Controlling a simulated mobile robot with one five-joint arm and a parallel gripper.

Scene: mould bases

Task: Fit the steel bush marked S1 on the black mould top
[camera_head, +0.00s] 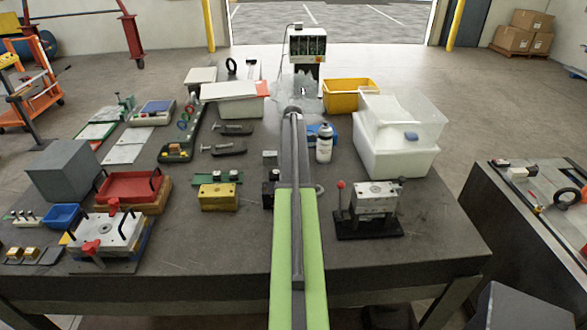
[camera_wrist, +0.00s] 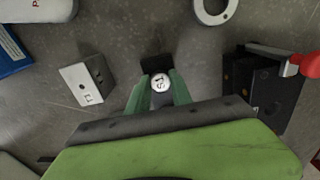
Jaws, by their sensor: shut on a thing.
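In the wrist view my gripper (camera_wrist: 159,86) is shut on a small round steel bush. The bush (camera_wrist: 161,83) shows its pale end face with a mark that reads as S1. A black block (camera_wrist: 157,63) shows just beyond the fingertips. I cannot tell whether the bush touches it. In the head view a black block (camera_head: 268,195) stands beside my arm, partly hidden by it. I cannot tell which black part is the mould top. My fingers and the bush are hidden behind my arm in the head view.
A grey block (camera_wrist: 87,82) with holes and a ring (camera_wrist: 213,8) lie near my gripper. A black fixture (camera_wrist: 262,88) with a red knob is to the right. In the head view a bottle (camera_head: 324,143), a yellow block (camera_head: 218,197) and a clamp stand (camera_head: 370,229) flank my arm.

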